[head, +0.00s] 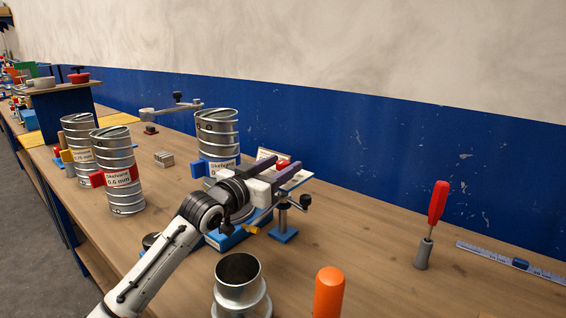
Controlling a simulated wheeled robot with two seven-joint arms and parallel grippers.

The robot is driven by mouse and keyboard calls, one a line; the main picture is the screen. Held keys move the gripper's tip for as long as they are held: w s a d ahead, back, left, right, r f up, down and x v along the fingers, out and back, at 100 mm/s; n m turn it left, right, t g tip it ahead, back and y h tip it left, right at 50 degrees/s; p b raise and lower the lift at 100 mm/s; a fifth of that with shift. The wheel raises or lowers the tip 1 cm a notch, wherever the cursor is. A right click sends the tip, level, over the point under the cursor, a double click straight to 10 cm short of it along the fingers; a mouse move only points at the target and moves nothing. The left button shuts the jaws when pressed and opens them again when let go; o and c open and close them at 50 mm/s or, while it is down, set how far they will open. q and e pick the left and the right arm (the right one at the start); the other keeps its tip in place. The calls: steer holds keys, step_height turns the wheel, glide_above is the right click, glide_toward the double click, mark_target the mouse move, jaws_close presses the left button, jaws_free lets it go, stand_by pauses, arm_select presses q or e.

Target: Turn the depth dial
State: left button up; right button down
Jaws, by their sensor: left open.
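My left gripper (288,184) reaches in from the left and is open over a small blue-based device (228,238) on the bench. The device is largely hidden behind my gripper and wrist. A red part (283,165) and a pale card show just behind the fingers. A small stand with a black knob (304,201) on a blue foot (284,236) is beside the fingertips, to their right. I cannot tell which part is the depth dial, nor whether the fingers touch anything. My right gripper is out of view.
Ribbed metal duct cans with labels stand at the left (121,185) and behind the gripper (217,135). A metal collar (239,285) and an orange handle (328,292) are in front. A red-handled tool (437,205) and a ruler (510,262) are at right, with bare bench between.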

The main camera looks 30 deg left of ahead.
arm_select(q)
steer(key=shift+w, duration=0.6)
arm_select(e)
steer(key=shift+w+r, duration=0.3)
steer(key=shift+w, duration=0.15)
arm_select(q)
steer(key=c, duration=1.1)
steer(key=shift+o, duration=0.2)
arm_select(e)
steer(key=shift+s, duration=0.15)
arm_select(q)
steer(key=shift+m+h, duration=0.3)
steer(key=shift+h, duration=0.4)
steer(key=shift+m+h, duration=0.4)
steer(key=shift+m, duration=0.1)
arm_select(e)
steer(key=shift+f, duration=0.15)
arm_select(q)
steer(key=shift+h, duration=0.3)
